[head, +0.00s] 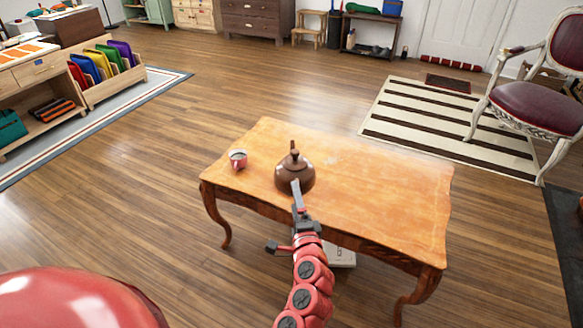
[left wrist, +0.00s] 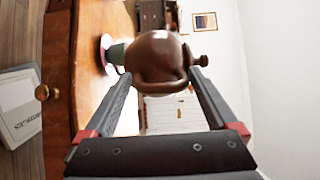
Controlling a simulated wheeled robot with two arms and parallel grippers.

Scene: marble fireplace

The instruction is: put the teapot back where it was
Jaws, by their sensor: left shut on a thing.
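The brown teapot (head: 294,171), with a knobbed lid, is upright at the left half of the wooden table (head: 380,190). My left gripper (head: 297,188) reaches it from the near side and is shut on it. In the left wrist view the picture is turned sideways; the teapot (left wrist: 156,58) sits between the ends of the two fingers (left wrist: 160,80). Whether its base touches the tabletop or hangs just above it, I cannot tell. My right gripper is not in view.
A cup (head: 238,159) on a pink-red saucer stands left of the teapot, near the table's left edge. The right half of the tabletop is clear. A pale book-like object (head: 341,257) lies below the table's near edge. A chair (head: 535,108) stands farther right.

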